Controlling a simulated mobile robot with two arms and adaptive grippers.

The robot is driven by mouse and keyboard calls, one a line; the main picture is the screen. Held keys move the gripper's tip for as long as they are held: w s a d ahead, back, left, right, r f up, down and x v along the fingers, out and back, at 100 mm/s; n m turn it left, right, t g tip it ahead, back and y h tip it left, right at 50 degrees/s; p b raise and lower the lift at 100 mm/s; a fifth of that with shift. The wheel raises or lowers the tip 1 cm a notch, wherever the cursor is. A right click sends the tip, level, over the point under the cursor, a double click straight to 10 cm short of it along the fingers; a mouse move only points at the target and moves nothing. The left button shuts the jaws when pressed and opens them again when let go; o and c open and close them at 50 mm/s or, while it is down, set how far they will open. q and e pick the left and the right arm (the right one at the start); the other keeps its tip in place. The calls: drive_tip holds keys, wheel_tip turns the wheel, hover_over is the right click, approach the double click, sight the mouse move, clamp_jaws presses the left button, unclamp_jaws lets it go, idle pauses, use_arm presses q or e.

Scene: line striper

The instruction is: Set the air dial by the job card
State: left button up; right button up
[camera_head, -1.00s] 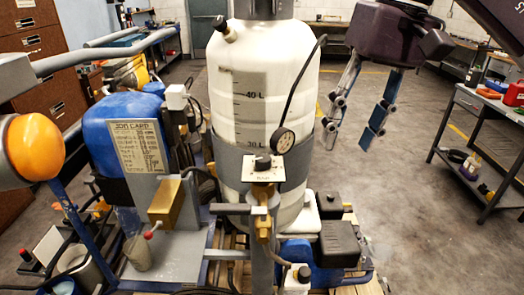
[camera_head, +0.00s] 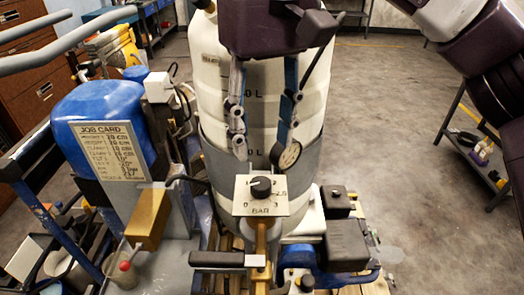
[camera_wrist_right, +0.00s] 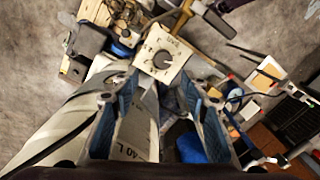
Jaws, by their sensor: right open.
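The air dial is a black knob (camera_head: 261,187) on a white plate (camera_head: 246,207) marked BAR, on a brass post in front of the tank. Its pale mark seems to point left, near the 1; the exact setting is unclear. The knob also shows in the right wrist view (camera_wrist_right: 163,60). The job card (camera_head: 110,150) is upright at the left, its small lines hard to read. My right gripper (camera_head: 259,152) is open and empty, fingers pointing down, just above and behind the knob. In the wrist view (camera_wrist_right: 160,97) the knob lies beyond the fingertips, between them. My left gripper is out of view.
The white tank (camera_head: 220,110) stands right behind the gripper. A blue container (camera_head: 95,105), brass block (camera_head: 148,218) and black boxes (camera_head: 345,243) flank the dial. Open floor lies to the right.

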sight(261, 182)
drive_tip(key=shift+w+f, duration=0.15)
drive_tip(key=shift+f, duration=0.1)
drive_tip(key=f, duration=0.1)
drive_tip(key=s+f, duration=0.1)
drive_tip(key=f, duration=0.2)
drive_tip(key=shift+s+a, duration=0.15)
drive_tip(key=shift+s, duration=0.2)
drive_tip(key=shift+w+f+p, duration=0.15)
drive_tip(key=shift+f, duration=0.4)
drive_tip(key=shift+w+f+p, duration=0.15)
drive_tip(key=shift+f, duration=0.35)
drive_tip(key=shift+w+f, duration=0.1)
drive_tip(key=shift+f, duration=0.35)
clamp_jaws()
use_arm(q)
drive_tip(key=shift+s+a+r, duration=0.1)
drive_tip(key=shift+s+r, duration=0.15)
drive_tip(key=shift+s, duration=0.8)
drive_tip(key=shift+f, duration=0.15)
